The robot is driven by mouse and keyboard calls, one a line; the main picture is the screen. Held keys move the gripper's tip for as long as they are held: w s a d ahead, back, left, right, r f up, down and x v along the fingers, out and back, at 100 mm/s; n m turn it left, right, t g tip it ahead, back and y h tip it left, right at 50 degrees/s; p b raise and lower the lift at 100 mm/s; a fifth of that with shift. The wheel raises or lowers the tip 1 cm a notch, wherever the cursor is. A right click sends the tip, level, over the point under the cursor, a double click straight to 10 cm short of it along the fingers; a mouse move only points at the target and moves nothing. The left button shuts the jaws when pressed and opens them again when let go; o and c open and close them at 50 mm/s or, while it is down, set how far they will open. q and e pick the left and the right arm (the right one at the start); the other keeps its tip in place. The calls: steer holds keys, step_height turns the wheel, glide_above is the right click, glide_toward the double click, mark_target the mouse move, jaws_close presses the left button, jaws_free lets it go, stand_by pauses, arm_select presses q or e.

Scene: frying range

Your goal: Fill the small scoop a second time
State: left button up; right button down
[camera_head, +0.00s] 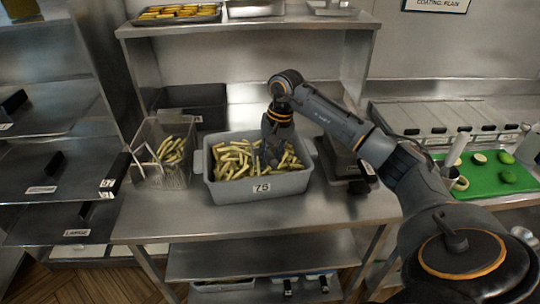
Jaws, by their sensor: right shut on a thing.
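A grey bin (225,191) labelled 75 stands on the steel table and is filled with cut fries (233,158). My right gripper (272,148) points down into the right half of the bin, at the level of the fries. It is shut on the small scoop, whose handle is within the jaws. The scoop is mostly hidden by the gripper and the fries, so I cannot tell how full it is. My left gripper is not in view.
A clear container (152,178) with some fries and a wire handle stands left of the bin. A dark device (345,160) sits close on its right. A steel shelf (250,24) with trays overhangs behind. A green board (485,177) lies at far right. The table's front strip is clear.

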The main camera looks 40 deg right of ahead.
mark_target(272, 158)
steer(key=shift+w+d+f, duration=0.15)
steer(key=shift+w+d, duration=0.1)
steer(key=shift+w, duration=0.35)
steer(key=shift+s+a+r+t+h+b, duration=0.25)
steer(key=shift+s+r+t+h+b, duration=0.15)
steer(key=shift+s+r+t, duration=0.5)
steer(key=shift+s+a+r+t+h+b, duration=0.1)
steer(key=shift+r+t+h+b, duration=0.1)
steer(key=shift+r+t+b, duration=0.3)
steer(key=shift+s+a+r+t+h+b, duration=0.1)
steer(key=shift+r+t+h+b, duration=0.1)
steer(key=shift+r+b, duration=0.4)
steer(key=shift+t+h, duration=0.4)
steer(key=shift+t, duration=0.4)
steer(key=shift+s+a+r+b, duration=0.3)
steer(key=shift+s+b, duration=0.2)
steer(key=shift+s, duration=0.05)
steer(key=shift+s+a+r+b, duration=0.25)
steer(key=shift+s+r+b, duration=0.05)
steer(key=shift+s+b, duration=0.25)
steer(key=shift+s+a+r+b, duration=0.3)
steer(key=shift+s+b, duration=0.2)
steer(key=shift+s, duration=0.05)
